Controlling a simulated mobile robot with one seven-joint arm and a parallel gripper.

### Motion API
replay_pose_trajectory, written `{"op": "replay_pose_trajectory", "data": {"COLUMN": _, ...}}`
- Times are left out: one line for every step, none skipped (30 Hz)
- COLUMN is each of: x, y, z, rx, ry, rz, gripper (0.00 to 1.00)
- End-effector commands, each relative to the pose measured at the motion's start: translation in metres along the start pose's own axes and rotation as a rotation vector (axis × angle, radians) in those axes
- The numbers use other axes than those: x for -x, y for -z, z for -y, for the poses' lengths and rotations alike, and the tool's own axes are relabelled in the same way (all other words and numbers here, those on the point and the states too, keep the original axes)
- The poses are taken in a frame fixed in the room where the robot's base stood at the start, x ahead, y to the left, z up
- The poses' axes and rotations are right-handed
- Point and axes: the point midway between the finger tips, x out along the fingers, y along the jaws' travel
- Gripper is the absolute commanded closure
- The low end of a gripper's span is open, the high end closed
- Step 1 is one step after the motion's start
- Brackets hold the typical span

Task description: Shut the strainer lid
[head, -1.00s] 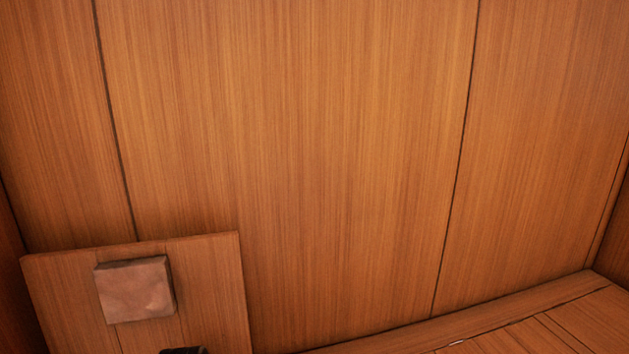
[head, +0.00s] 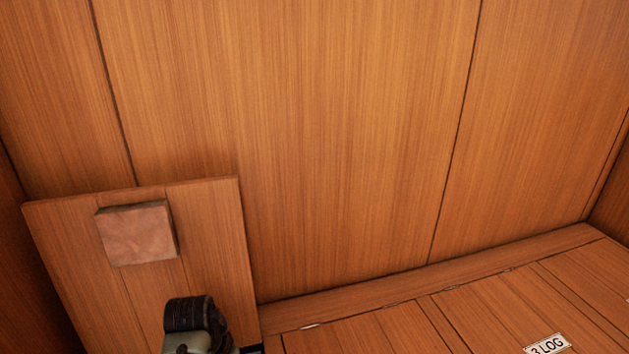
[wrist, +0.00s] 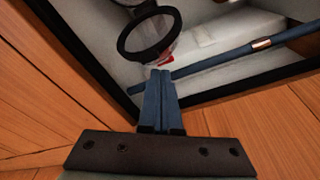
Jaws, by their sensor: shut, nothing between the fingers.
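In the wrist view, a clear round strainer body with a dark ring rim (wrist: 122,44) stands in an open, light-walled recess (wrist: 205,18). A red spot shows low on its clear side. Part of another dark curved piece shows at the top edge of the view; I cannot tell whether it is the strainer's lid. My gripper (wrist: 160,75) has its blue fingers together, with nothing between them. Its tips are over the recess, just below the strainer in the picture; I cannot tell whether they touch it. The head view shows neither the strainer nor my fingertips.
A blue pipe (wrist: 215,60) with a copper band crosses the recess. The recess has a dark edge (wrist: 235,98). In the head view, a wooden panel (head: 215,230) with a brownish block (head: 137,234) stands raised. A floor board carries a label (head: 547,344) reading "3 LOG".

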Motion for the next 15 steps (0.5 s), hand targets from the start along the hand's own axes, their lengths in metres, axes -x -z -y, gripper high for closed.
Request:
{"op": "replay_pose_trajectory", "data": {"x": -0.004, "y": -0.001, "z": 0.0, "rx": 0.0, "ry": -0.001, "rz": 0.001, "gripper": 1.0}}
{"op": "replay_pose_trajectory", "data": {"x": -0.006, "y": -0.001, "z": 0.0, "rx": 0.0, "ry": 0.0, "rz": 0.001, "gripper": 1.0}}
{"op": "replay_pose_trajectory", "data": {"x": -0.008, "y": -0.001, "z": 0.0, "rx": 0.001, "ry": 0.0, "rz": 0.001, "gripper": 1.0}}
{"op": "replay_pose_trajectory", "data": {"x": -0.009, "y": -0.002, "z": 0.0, "rx": 0.001, "ry": 0.0, "rz": 0.001, "gripper": 1.0}}
{"op": "replay_pose_trajectory", "data": {"x": -0.011, "y": -0.002, "z": 0.0, "rx": 0.001, "ry": -0.001, "rz": 0.001, "gripper": 1.0}}
{"op": "replay_pose_trajectory", "data": {"x": -0.013, "y": -0.002, "z": 0.0, "rx": 0.001, "ry": -0.001, "rz": 0.001, "gripper": 1.0}}
{"op": "replay_pose_trajectory", "data": {"x": -0.014, "y": -0.002, "z": 0.0, "rx": 0.001, "ry": -0.001, "rz": 0.001, "gripper": 1.0}}
{"op": "replay_pose_trajectory", "data": {"x": -0.016, "y": -0.003, "z": 0.0, "rx": 0.001, "ry": -0.001, "rz": 0.001, "gripper": 1.0}}
{"op": "replay_pose_trajectory", "data": {"x": -0.018, "y": -0.003, "z": 0.0, "rx": 0.001, "ry": -0.001, "rz": 0.001, "gripper": 1.0}}
{"op": "replay_pose_trajectory", "data": {"x": -0.019, "y": -0.003, "z": 0.0, "rx": 0.001, "ry": -0.001, "rz": 0.001, "gripper": 1.0}}
{"op": "replay_pose_trajectory", "data": {"x": -0.021, "y": -0.004, "z": 0.0, "rx": 0.001, "ry": -0.001, "rz": 0.002, "gripper": 1.0}}
{"op": "replay_pose_trajectory", "data": {"x": -0.023, "y": -0.004, "z": 0.0, "rx": 0.001, "ry": -0.001, "rz": 0.002, "gripper": 1.0}}
{"op": "replay_pose_trajectory", "data": {"x": -0.025, "y": -0.005, "z": 0.0, "rx": 0.001, "ry": -0.001, "rz": 0.003, "gripper": 1.0}}
{"op": "replay_pose_trajectory", "data": {"x": -0.026, "y": -0.005, "z": 0.0, "rx": 0.001, "ry": -0.002, "rz": 0.004, "gripper": 1.0}}
{"op": "replay_pose_trajectory", "data": {"x": -0.027, "y": -0.006, "z": -0.001, "rx": 0.001, "ry": -0.002, "rz": 0.005, "gripper": 1.0}}
